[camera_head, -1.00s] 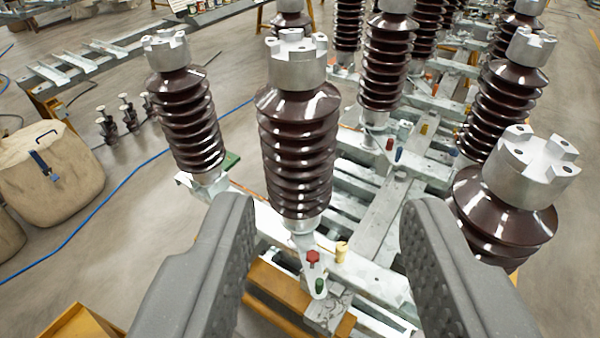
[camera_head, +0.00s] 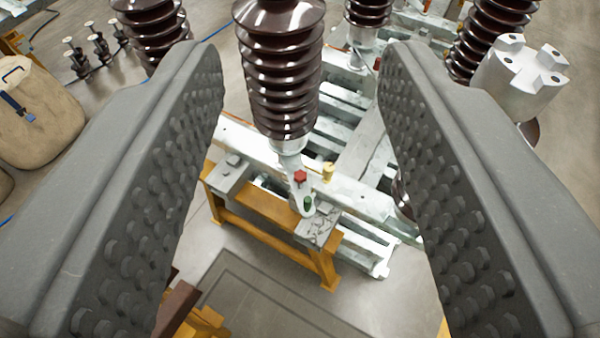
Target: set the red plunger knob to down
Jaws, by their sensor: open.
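The red plunger knob (camera_head: 300,177) is small and stands up from the light metal bracket (camera_head: 298,195) at the foot of the middle brown insulator (camera_head: 278,80). A green knob (camera_head: 308,203) sits just in front of it, and a yellow knob (camera_head: 328,171) is to its right on the pale beam. My gripper (camera_head: 293,50) is open and empty. Its two grey studded jaws stand wide apart, left and right of the insulator in the picture. The red knob shows between them, well beyond the jaws, and nothing touches it.
A yellow trestle (camera_head: 275,208) carries the frame under the knobs. Another insulator (camera_head: 152,30) is partly behind the left jaw. A silver-capped insulator (camera_head: 520,75) is close to the right jaw. A beige bag (camera_head: 38,120) lies at left. Bare floor (camera_head: 265,300) shows in front.

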